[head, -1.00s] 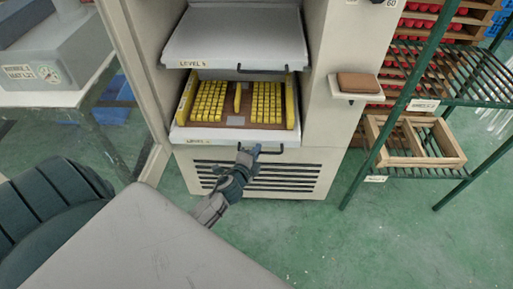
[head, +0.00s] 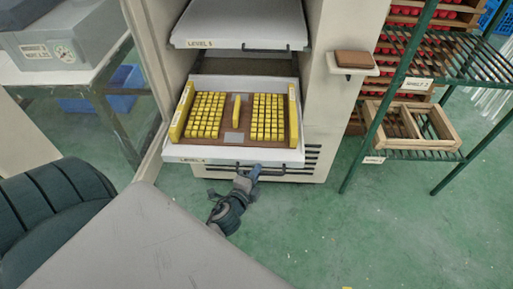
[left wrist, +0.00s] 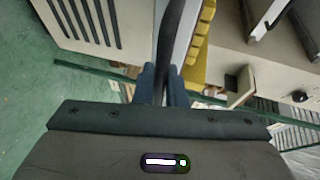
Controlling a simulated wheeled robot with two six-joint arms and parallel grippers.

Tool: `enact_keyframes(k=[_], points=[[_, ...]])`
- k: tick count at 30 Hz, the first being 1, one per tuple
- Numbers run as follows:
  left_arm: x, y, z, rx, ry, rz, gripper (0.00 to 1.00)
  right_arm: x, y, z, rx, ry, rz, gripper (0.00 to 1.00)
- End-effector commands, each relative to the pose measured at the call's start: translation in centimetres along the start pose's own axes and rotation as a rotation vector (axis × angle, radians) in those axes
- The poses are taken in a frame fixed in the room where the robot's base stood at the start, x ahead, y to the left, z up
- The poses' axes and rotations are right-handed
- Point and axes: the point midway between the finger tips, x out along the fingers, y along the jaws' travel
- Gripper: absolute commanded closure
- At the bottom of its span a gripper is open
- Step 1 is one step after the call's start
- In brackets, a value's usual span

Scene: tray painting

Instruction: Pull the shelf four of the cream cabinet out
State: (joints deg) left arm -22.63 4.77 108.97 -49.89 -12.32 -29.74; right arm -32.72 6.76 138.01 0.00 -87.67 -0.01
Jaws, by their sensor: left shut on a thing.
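The cream cabinet (head: 338,110) stands open in front of me. Its lower shelf (head: 198,156), whose label appears to read level 4, sticks out of the cabinet and carries a brown board with rows of yellow blocks (head: 206,112). My left gripper (head: 248,176) is at the shelf's dark front handle (head: 285,171), below the front edge. In the left wrist view the gripper (left wrist: 165,85) is shut on the dark handle bar (left wrist: 177,40), with yellow blocks (left wrist: 202,45) beyond. My right gripper is not in view.
Another shelf (head: 240,25), labelled level 5 or similar, is above. A small ledge with a brown block (head: 353,59) is on the cabinet's right side. A green rack (head: 410,155) with a wooden crate stands right. The green floor in front is clear.

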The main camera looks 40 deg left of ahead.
Motion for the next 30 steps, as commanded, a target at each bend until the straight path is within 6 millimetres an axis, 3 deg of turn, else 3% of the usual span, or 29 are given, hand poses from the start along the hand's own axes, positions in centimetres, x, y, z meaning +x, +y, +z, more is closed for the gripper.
enact_keyframes(k=[12,13,16,25,30], points=[[-0.3,0.1,-0.1,0.001,0.001,0.0,1.0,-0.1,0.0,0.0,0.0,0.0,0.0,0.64],[-0.2,0.1,-0.1,0.001,0.001,0.0,0.85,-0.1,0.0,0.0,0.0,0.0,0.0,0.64],[-0.2,0.1,-0.1,0.001,0.001,0.0,0.68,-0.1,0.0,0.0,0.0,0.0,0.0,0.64],[-0.4,0.1,-0.1,0.001,0.001,0.0,0.68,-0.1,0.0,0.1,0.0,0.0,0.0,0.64],[-2.1,0.3,-0.1,0.0,0.001,0.002,0.68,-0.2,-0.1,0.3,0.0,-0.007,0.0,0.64]])
